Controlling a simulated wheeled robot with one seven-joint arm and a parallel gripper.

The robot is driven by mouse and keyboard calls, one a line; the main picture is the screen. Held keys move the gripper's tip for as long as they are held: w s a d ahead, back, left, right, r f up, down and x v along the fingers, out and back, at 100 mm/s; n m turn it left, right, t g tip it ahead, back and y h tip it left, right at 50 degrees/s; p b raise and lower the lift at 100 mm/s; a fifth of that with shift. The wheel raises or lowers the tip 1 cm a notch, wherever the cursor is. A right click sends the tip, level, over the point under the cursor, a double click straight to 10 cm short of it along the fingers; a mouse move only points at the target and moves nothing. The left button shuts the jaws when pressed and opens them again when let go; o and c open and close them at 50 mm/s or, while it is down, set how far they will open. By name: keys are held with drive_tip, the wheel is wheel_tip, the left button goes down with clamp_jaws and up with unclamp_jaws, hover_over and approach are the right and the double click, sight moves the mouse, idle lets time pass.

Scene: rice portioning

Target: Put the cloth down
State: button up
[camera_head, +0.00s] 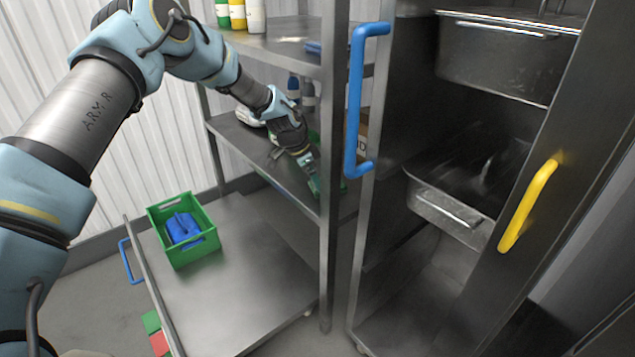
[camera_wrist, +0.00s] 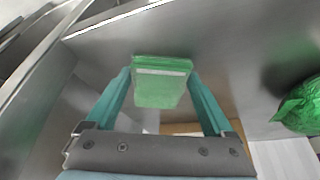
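The green folded cloth (camera_wrist: 160,92) is between the two teal fingertips of my gripper (camera_wrist: 160,80) in the wrist view. Both fingers touch its sides, so my gripper is shut on it. In the head view my gripper (camera_head: 305,163) reaches down over the middle metal shelf (camera_head: 262,160) of the rack, near its front edge. Only a little green of the cloth (camera_head: 314,186) shows there, at the fingertips. Whether the cloth rests on the shelf or hangs just above it, I cannot tell.
A green rounded thing (camera_wrist: 302,105) lies right of the cloth. Bottles (camera_head: 240,14) stand on the shelf above. A green crate (camera_head: 184,232) with a blue thing inside sits on a low metal cart. A blue handle (camera_head: 356,100) and the rack post are close right of my gripper.

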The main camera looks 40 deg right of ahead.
drive_tip(key=shift+o, duration=1)
drive_tip(key=shift+r, duration=0.25)
drive_tip(key=v, duration=1.2)
drive_tip(key=w+a+r+n+t+y, duration=0.1)
drive_tip(key=w+a+n, duration=0.15)
drive_tip(key=a, duration=0.65)
drive_tip(key=w+a+r+n+t+y, duration=0.15)
drive_tip(key=a+n, duration=0.25)
drive_tip(key=a, duration=0.5)
drive_tip(key=w+a+r+n, duration=0.2)
drive_tip(key=w+a+n, duration=0.1)
drive_tip(key=a, duration=0.6)
drive_tip(key=s+a+n, duration=0.3)
drive_tip(key=a+n, duration=0.1)
drive_tip(key=a, duration=0.4)
drive_tip(key=s+a+r+n+y, duration=0.1)
drive_tip(key=s+a+n, duration=0.3)
drive_tip(key=a, duration=0.5)
drive_tip(key=s+a+r+n+t, duration=0.1)
drive_tip(key=s+a+n, duration=0.2)
drive_tip(key=a, duration=0.6)
drive_tip(key=shift+s+a+r+n, duration=0.2)
drive_tip(key=shift+s+n, duration=0.2)
drive_tip(key=shift+n, duration=0.45)
